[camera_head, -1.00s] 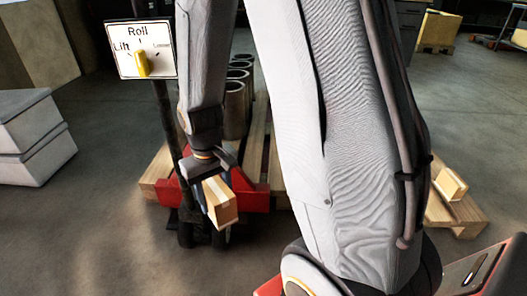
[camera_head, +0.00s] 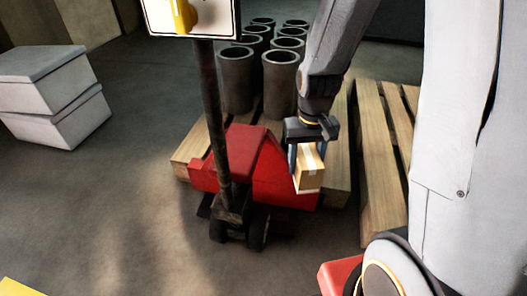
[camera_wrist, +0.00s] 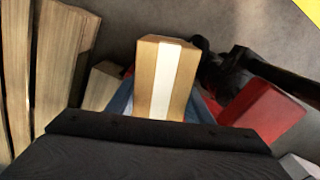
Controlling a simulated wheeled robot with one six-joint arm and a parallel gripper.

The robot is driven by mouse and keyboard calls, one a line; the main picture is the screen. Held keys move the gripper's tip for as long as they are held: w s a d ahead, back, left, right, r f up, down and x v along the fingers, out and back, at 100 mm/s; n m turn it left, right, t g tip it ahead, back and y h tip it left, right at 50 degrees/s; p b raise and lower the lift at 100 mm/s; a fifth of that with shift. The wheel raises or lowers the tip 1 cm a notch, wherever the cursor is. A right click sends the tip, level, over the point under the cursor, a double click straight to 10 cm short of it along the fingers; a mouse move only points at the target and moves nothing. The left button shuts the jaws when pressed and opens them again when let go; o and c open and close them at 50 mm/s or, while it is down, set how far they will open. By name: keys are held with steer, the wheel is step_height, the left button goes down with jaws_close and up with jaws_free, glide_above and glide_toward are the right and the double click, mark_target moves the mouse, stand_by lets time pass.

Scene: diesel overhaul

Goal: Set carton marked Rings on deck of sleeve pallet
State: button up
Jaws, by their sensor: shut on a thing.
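My gripper (camera_head: 307,158) is shut on a small brown carton (camera_head: 309,178) with a pale tape strip. The carton also fills the middle of the wrist view (camera_wrist: 164,78). No marking on it can be read. In the head view it hangs in front of the right part of the red pallet truck (camera_head: 262,170). The sleeve pallet (camera_head: 192,150) is a wooden pallet behind and under the truck, carrying several dark grey sleeves (camera_head: 281,75). My arm hides part of its right side.
A second wooden pallet (camera_head: 370,130) stands to the right, partly behind my arm. The truck's upright handle (camera_head: 215,120) bears a sign (camera_head: 215,18). Two stacked grey boxes (camera_head: 45,95) stand at the left. Floor at the lower left is mostly clear.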

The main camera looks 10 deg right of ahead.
steer(key=w+d+f+m, duration=1.2)
steer(key=w+d+f, duration=0.1)
steer(key=w, duration=0.4)
steer(key=shift+w+d+f+m, duration=0.15)
steer(key=shift+d+f+m, duration=0.25)
steer(key=shift+d, duration=0.15)
